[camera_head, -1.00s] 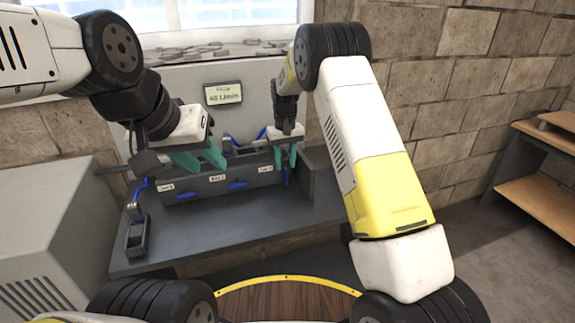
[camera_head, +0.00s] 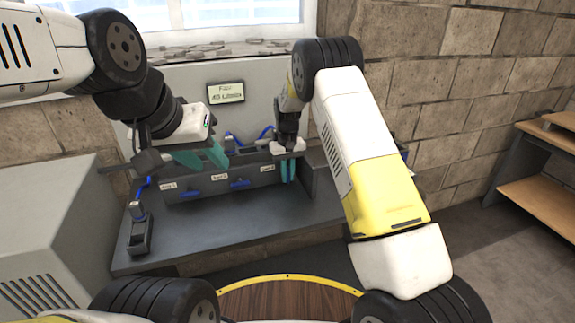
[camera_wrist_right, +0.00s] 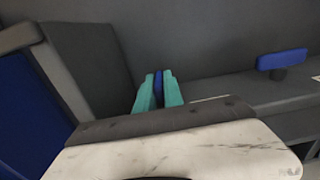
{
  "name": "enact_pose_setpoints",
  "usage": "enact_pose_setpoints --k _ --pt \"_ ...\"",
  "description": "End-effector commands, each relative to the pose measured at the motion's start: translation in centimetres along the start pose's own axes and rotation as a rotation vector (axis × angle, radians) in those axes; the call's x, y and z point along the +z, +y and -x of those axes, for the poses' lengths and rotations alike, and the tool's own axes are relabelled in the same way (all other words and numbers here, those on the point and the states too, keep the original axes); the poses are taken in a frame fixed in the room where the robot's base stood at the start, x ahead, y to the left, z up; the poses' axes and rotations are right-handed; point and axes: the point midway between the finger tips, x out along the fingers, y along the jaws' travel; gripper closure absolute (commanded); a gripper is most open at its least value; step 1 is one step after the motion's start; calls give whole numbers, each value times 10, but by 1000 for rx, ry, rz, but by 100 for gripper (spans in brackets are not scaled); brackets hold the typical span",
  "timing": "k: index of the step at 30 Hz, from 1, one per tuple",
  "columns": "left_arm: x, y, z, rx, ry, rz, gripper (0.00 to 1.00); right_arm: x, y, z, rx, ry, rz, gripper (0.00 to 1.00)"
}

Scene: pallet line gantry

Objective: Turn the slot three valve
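The valve block (camera_head: 205,190) carries a row of small white labels. The slot three valve's blue handle (camera_wrist_right: 158,88) is at the block's right end, beside the rightmost label (camera_head: 267,168); in the head view the fingers mostly hide it. My right gripper (camera_head: 288,172) points down there. In the right wrist view its teal fingers (camera_wrist_right: 158,92) are closed on both sides of the handle. My left gripper (camera_head: 200,156) hangs above the left part of the block, its teal fingers apart, with nothing seen between them. The flow display (camera_head: 226,92) on the panel has text too blurred to read surely.
Two other blue handles, left (camera_head: 189,192) and middle (camera_head: 239,183), are on the block's front. A small dark device (camera_head: 140,230) stands at the bench's left edge. A grey cabinet (camera_head: 45,220) is at left. The bench front (camera_head: 225,225) is clear.

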Motion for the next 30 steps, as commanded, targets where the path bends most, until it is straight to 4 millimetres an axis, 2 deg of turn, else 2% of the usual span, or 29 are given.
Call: enact_pose_setpoints --k 11,30 --pt "0 0 0 0 0 0 64 0 2 0 -66 0 -4 100" --pt "0 0 0 0 0 0 64 0 5 -1 -502 2 -4 100"
